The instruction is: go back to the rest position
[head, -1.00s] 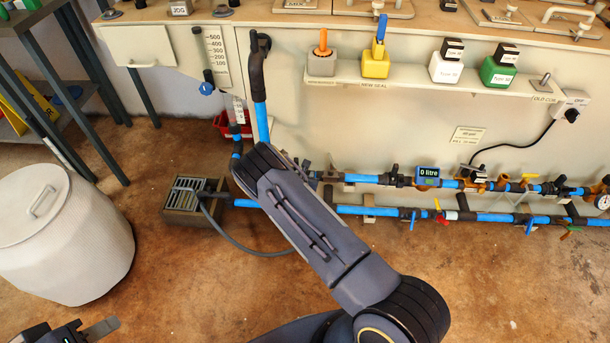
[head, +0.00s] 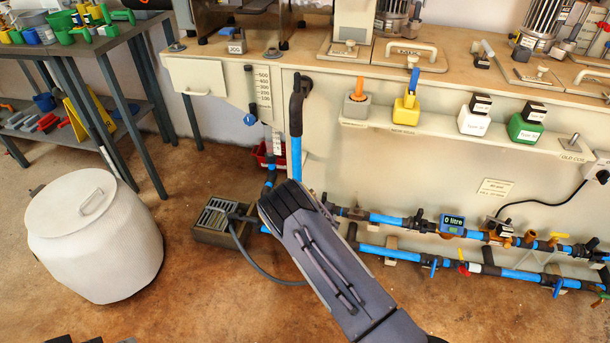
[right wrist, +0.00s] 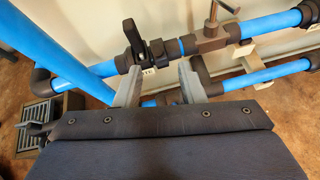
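My right arm (head: 335,262) reaches from the bottom of the head view toward the blue pipework, and its gripper is hidden behind the arm there. In the right wrist view my right gripper (right wrist: 158,85) has its two grey fingers apart, with nothing seen held between them. A black valve handle (right wrist: 134,38) on the blue pipe (right wrist: 72,72) shows just beyond the fingers. I cannot tell how far it is from them. Of my left gripper, only small dark bits show at the bottom left edge of the head view.
A white lidded drum (head: 95,240) stands on the floor at left, near a dark shelf table (head: 150,115). A drain box (head: 212,222) sits by the pipes. The bench (head: 225,75) has a narrow shelf (head: 440,125) with labelled blocks. Brown floor is open between.

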